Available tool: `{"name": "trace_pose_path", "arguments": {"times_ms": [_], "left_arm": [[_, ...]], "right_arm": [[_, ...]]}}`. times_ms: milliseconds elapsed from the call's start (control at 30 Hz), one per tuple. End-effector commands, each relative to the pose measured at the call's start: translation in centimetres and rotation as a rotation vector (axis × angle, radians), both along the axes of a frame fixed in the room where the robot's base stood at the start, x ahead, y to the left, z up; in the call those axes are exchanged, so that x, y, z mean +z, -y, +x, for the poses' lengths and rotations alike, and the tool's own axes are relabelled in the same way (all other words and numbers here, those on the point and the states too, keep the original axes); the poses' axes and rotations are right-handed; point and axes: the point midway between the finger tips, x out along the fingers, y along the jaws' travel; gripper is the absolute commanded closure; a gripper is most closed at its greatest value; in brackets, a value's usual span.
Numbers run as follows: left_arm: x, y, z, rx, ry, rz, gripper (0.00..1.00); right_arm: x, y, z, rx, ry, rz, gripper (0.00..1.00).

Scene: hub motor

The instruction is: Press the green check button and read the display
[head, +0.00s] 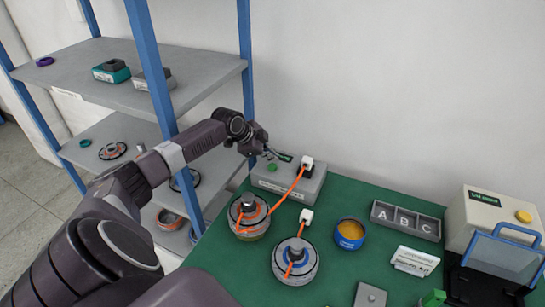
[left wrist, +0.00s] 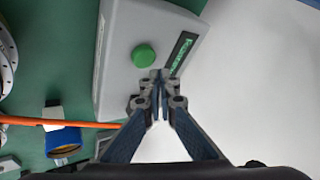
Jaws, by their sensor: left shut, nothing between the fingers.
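A grey tester box (head: 290,182) stands at the back left of the green table. On its top are a round green button (head: 271,168) and a small dark display (head: 284,156) with green lettering too small to read. In the left wrist view, the green button (left wrist: 143,55) stands proud of the box, with the display (left wrist: 182,51) beside it. My left gripper (head: 268,152) is over the back of the box; its shut, empty fingertips (left wrist: 156,78) appear close to the button but beside it. Contact with the box cannot be told. My right gripper is out of view.
A white plug (head: 307,161) with an orange cable sits at the box's right end. Two hub motors (head: 294,262) (head: 249,216), a blue-rimmed cup (head: 350,233), an A-B-C tray (head: 406,220) and a beige machine (head: 485,213) share the table. A blue-post shelf (head: 160,80) stands left.

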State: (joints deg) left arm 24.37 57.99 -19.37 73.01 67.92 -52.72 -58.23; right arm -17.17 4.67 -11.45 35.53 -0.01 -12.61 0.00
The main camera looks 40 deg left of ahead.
Motion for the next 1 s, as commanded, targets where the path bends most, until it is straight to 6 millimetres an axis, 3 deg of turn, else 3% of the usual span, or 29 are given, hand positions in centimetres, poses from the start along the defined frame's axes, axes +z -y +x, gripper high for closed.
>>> {"name": "trace_pose_path", "arguments": {"times_ms": [100,367,1000], "left_arm": [[1.8,0.0,0.0,-0.001,0.001,0.0,1.0],[4.1,0.0,0.0,0.0,0.001,0.0,1.0],[4.1,0.0,0.0,0.0,0.0,0.0,1.0]], "right_arm": [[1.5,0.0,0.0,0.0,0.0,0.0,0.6],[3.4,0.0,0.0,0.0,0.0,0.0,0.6],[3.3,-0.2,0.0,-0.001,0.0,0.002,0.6]]}}
